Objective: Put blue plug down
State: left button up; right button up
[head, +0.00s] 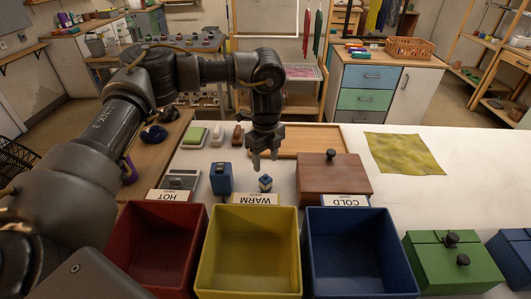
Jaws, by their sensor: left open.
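My left gripper (264,166) reaches in from the left and points down over the white table (415,195). Its fingers are apart with nothing between them. A small blue plug-like piece with a pale top (265,184) is on the table just below the fingertips, in front of the wooden tray. A taller blue block-like object (221,178) stands to its left. I cannot tell how small the gap between the fingertips and the small blue piece is. My right gripper is out of view.
Red (150,245), yellow (248,255) and blue (358,250) open bins line the front, behind them HOT, WARM and COLD cards. A brown lidded box (333,178) stands right of the gripper, a wooden tray (310,140) behind. The table's right side has free room.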

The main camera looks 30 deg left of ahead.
pick_arm(q)
jog(key=shift+r, duration=1.3)
